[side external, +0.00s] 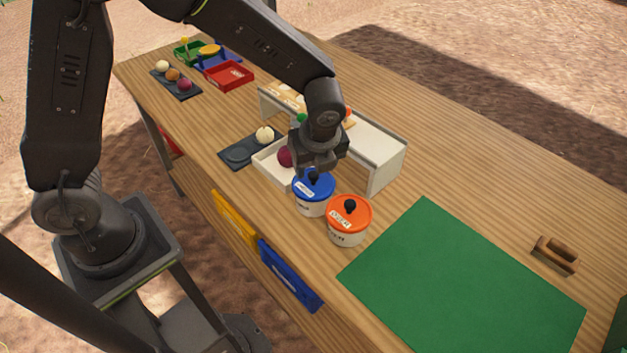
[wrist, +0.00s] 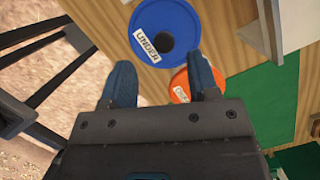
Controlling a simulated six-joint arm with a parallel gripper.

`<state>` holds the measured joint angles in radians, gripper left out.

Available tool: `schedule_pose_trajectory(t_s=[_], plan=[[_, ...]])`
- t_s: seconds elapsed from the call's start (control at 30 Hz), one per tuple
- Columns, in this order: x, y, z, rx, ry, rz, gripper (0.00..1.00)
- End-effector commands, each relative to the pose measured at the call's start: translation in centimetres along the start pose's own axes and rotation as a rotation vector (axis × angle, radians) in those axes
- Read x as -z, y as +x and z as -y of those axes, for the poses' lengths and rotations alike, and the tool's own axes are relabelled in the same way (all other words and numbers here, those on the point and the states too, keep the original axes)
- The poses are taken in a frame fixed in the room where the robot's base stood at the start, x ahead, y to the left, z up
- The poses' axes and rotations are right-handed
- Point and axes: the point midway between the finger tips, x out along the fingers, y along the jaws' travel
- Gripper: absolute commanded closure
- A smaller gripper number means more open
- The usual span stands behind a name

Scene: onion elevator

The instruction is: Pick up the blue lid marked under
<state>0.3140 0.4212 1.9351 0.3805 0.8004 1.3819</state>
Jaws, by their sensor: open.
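The blue lid (side external: 323,190) sits on a white pot (side external: 311,208) near the table's front edge. It has a dark knob and a white label, which reads UNDER in the wrist view (wrist: 183,22). My gripper (side external: 317,170) is just above the lid in the side view, covering part of it. In the wrist view my gripper (wrist: 161,76) is open with nothing between its two fingers, and the lid's knob shows beyond the fingertips. I cannot tell whether a finger touches the lid.
An orange-lidded pot (side external: 348,232) stands close beside the blue-lidded one. A white shelf (side external: 375,150) and a white tray (side external: 270,168) with a dark red onion are behind. A green mat (side external: 465,285) lies flat on the right, clear.

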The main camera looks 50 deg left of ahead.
Motion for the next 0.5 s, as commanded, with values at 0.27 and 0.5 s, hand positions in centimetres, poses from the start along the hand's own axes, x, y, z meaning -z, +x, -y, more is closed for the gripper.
schedule_pose_trajectory(t_s=[0.27, 0.5], plan=[[-0.1, 3.9, 0.5, -0.002, 0.000, 0.000, 0.45], [-0.1, 4.5, 0.5, 0.000, -0.001, 0.000, 0.45]])
